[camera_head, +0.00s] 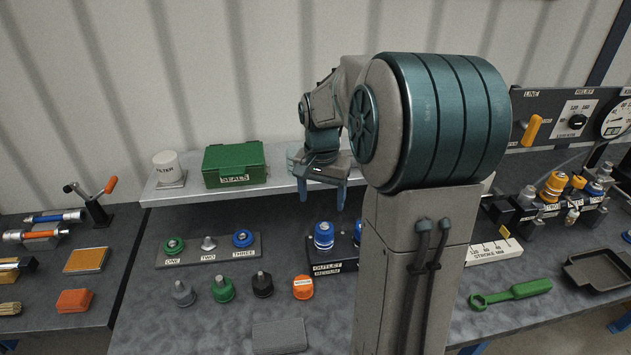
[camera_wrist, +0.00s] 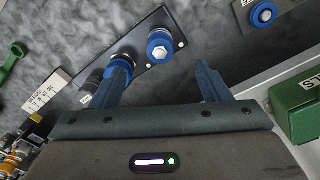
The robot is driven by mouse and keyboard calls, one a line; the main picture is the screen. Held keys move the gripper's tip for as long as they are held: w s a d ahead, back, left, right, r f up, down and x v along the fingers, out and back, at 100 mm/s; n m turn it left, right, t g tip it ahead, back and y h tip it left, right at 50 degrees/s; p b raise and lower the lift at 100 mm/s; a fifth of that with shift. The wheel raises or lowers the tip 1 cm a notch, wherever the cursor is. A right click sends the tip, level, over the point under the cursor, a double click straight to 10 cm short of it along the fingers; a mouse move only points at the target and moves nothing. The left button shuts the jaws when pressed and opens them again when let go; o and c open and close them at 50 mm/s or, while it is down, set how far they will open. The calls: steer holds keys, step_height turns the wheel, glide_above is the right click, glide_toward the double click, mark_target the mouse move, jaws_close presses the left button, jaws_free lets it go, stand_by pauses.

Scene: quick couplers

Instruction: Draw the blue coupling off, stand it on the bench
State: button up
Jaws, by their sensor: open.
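A blue coupling (camera_head: 324,235) with a pale band stands upright on the dark outlet block (camera_head: 326,268). It also shows in the wrist view (camera_wrist: 160,47), just beyond my fingertips and between their lines. A second blue part (camera_head: 358,230) stands to its right on the block, mostly hidden by my arm. In the wrist view it is partly behind my left finger. My gripper (camera_head: 322,197) is open and empty, fingers down, above and behind the coupling. Its two blue fingers also show in the wrist view (camera_wrist: 165,70), apart from the coupling.
A rack (camera_head: 208,252) labelled ONE, TWO, THREE stands left of the block. Several loose caps, including an orange one (camera_head: 303,287), stand in front. A green seals box (camera_head: 234,164) sits on the rear shelf. A green wrench (camera_head: 510,292) lies right. Bare bench shows around the grey pad (camera_head: 279,335).

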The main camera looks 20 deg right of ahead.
mark_target(324, 228)
steer(key=shift+m, duration=0.4)
steer(key=f, duration=0.4)
steer(key=d+f+p, duration=0.1)
steer(key=f, duration=0.4)
steer(key=w+f+p, duration=0.1)
steer(key=f, duration=0.4)
steer(key=shift+d+f, duration=0.1)
steer(key=shift+d, duration=0.05)
steer(key=c, duration=1.2)
